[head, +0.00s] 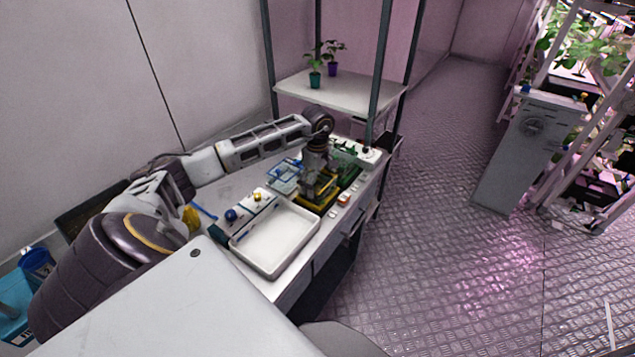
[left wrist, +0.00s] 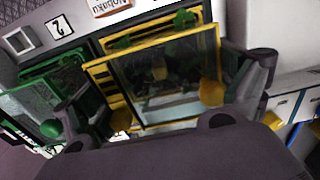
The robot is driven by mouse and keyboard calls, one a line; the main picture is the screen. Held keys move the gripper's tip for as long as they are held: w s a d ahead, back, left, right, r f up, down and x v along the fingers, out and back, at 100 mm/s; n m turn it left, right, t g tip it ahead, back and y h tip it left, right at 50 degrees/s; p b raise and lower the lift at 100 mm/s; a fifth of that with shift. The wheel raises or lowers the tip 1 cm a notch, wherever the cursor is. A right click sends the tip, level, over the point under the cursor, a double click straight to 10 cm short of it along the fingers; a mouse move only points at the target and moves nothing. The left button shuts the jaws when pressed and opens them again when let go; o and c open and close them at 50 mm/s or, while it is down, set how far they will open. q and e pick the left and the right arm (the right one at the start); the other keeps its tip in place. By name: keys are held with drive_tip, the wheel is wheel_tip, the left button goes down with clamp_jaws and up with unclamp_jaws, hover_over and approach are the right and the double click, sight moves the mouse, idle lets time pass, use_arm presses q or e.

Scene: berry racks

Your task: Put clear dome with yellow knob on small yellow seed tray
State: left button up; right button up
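The clear dome (left wrist: 165,70) has yellow edges and a yellow knob (left wrist: 210,92); it shows in the left wrist view, between my spread fingers. The small yellow seed tray (left wrist: 98,75) shows beside and partly behind it. The dome overlaps the tray in this view, and I cannot tell whether it is seated squarely. In the head view the yellow tray (head: 318,198) is on the bench under my left gripper (head: 314,178). The same gripper shows in the left wrist view (left wrist: 165,100), open, with gaps at both sides of the dome. My right gripper is out of view.
A green dome with a green knob (left wrist: 50,128) is left of the yellow tray in the wrist view. On the bench, a white tray (head: 240,256) lies in front, and a blue-edged clear dome (head: 284,172) stands left of my gripper. A shelf (head: 345,98) stands behind.

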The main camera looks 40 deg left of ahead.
sight(318, 179)
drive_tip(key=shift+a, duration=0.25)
use_arm(q)
drive_tip(key=shift+r, duration=0.2)
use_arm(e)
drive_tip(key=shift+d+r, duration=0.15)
use_arm(q)
wheel_tip(318, 179, up, 12)
drive_tip(key=shift+f+b, duration=0.1)
drive_tip(key=shift+b, duration=0.55)
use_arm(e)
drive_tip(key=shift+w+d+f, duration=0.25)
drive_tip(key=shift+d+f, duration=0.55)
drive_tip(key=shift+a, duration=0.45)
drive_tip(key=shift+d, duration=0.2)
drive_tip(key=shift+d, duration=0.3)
